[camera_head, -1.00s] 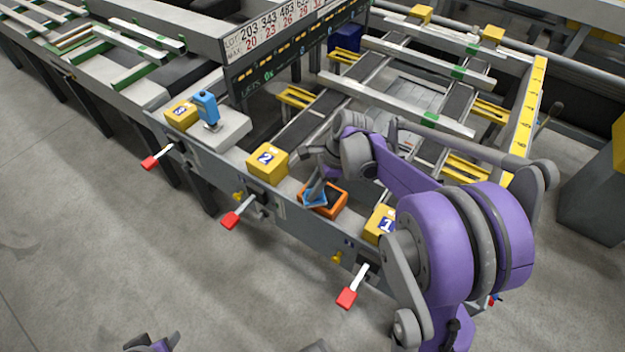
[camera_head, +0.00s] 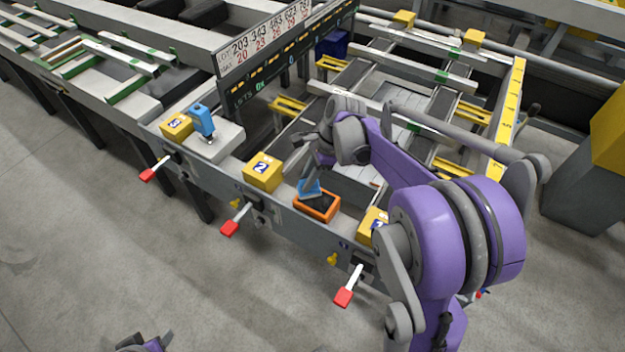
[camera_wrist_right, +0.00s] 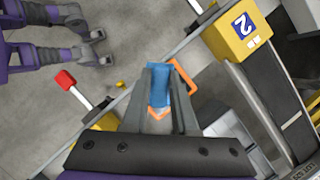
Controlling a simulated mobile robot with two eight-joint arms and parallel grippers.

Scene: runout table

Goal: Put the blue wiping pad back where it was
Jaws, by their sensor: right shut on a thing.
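My right gripper (camera_head: 312,178) is shut on the blue wiping pad (camera_head: 309,188), at the orange tray (camera_head: 318,216). In the right wrist view the pad (camera_wrist_right: 157,85) sits between the two fingers, with parts of the orange rim (camera_wrist_right: 184,78) showing around it. The pad is over the tray's far left part, and the tray's dark inside shows in front of it. I cannot tell whether pad and tray touch. Only a small part of my left arm (camera_head: 146,344) shows at the bottom edge; its jaw state is unclear.
Yellow blocks marked 2 (camera_head: 263,172) and 1 (camera_head: 371,226) flank the tray on the grey ledge. A blue upright device (camera_head: 203,121) stands near block 3 (camera_head: 176,125). Red-handled levers (camera_head: 236,220) stick out in front. A conveyor bed lies behind.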

